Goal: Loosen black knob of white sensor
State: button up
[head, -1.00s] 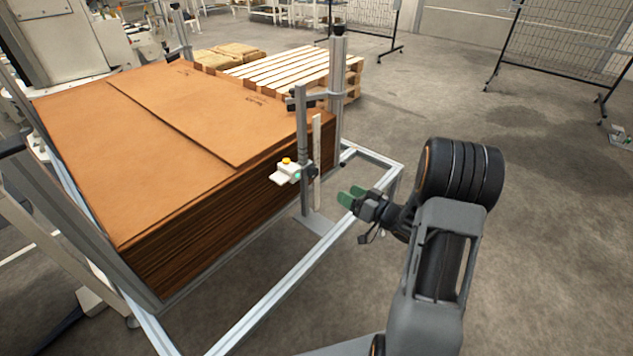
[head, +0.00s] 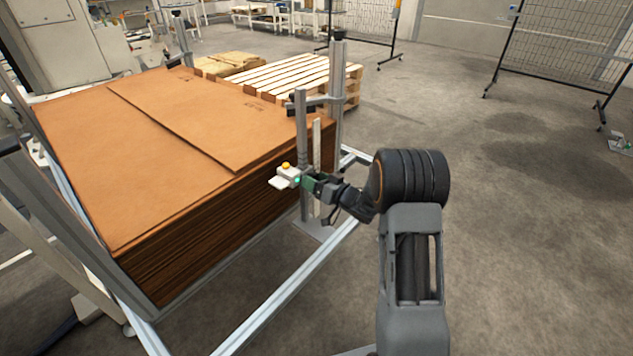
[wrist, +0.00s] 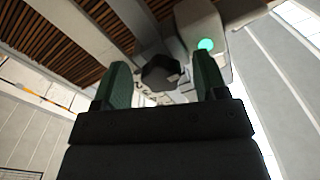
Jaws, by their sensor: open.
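The white sensor (head: 287,175), with a yellow-orange top and a lit green spot, is mounted on a grey upright post beside the cardboard stack. It also shows in the wrist view (wrist: 197,22) with its green light. The black knob (wrist: 160,73) is a dark faceted shape in the wrist view, between and just beyond the green fingers. In the head view the knob is hidden behind my gripper. My gripper (head: 312,182) is open at the sensor's right side. In the wrist view my gripper's fingers (wrist: 157,85) stand apart on either side of the knob; I cannot tell whether they touch it.
A tall stack of brown cardboard sheets (head: 160,160) stands left of the sensor. The grey post (head: 301,130) and a metal frame rail (head: 270,290) are close to my gripper. A wooden pallet (head: 300,80) lies behind. The floor to the right is open.

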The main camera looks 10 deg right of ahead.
jog(key=c, duration=0.9)
jog(key=shift+f+n+b, duration=0.1)
jog(key=shift+n+b, duration=0.2)
jog(key=shift+b, duration=0.05)
jog(key=shift+w+d+n+b, duration=0.1)
jog(key=shift+d+n+b, duration=0.05)
jog(key=shift+n+b, duration=3.4)
jog(key=shift+w+d+n+b, duration=0.1)
jog(key=shift+d+n+b, duration=0.05)
jog(key=shift+n+b, duration=3.4)
jog(key=shift+r+n+p, duration=0.25)
jog(key=shift+n+p, duration=0.05)
jog(key=shift+n, duration=0.3)
